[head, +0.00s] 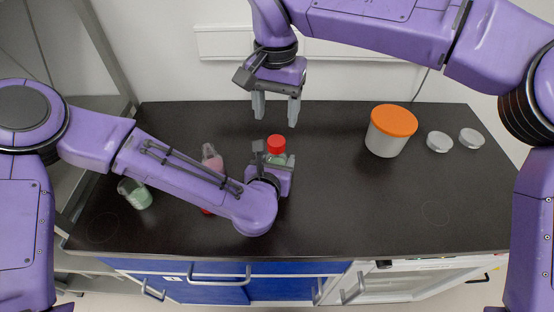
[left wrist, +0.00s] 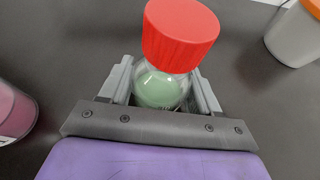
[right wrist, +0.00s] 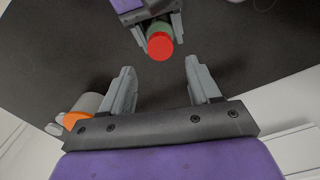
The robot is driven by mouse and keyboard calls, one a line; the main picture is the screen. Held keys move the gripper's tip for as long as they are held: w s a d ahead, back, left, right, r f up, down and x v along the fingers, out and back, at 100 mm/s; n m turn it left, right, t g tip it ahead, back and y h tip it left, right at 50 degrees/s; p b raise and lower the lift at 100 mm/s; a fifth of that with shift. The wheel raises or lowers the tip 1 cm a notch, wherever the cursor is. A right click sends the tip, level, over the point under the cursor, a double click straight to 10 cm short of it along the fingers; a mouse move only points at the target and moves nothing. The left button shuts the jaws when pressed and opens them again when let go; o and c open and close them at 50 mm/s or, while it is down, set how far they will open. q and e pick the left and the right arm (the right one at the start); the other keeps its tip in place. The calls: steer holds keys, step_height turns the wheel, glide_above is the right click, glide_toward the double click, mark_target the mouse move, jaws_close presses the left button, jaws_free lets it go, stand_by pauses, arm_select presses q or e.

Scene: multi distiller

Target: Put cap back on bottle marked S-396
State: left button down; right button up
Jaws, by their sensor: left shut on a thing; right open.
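A clear bottle (left wrist: 160,90) with pale green contents stands between the fingers of my left gripper (head: 276,160), which is shut on it. A red cap (head: 276,144) sits on top of the bottle's neck; it also shows in the left wrist view (left wrist: 181,35) and the right wrist view (right wrist: 160,46). Whether the cap is screwed tight cannot be told. No S-396 marking is readable. My right gripper (head: 276,108) is open and empty, pointing down, above and behind the capped bottle. The right wrist view shows its fingers apart, with the cap beyond them.
A pink bottle (head: 211,158) stands left of the held bottle, partly behind my left arm. Another green bottle (head: 136,194) is at the far left. A small red thing (head: 207,211) is mostly hidden under my left arm. An orange-lidded tub (head: 386,140) and two pale discs (head: 439,142) are at right.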

mark_target(276, 141)
arm_select(q)
steer(key=shift+f, duration=0.1)
arm_select(e)
steer(key=n, duration=0.3)
steer(key=shift+n, duration=0.4)
steer(key=shift+f, duration=0.1)
step_height(276, 141, down, 8)
steer(key=shift+r, duration=0.1)
steer(key=shift+c, duration=0.3)
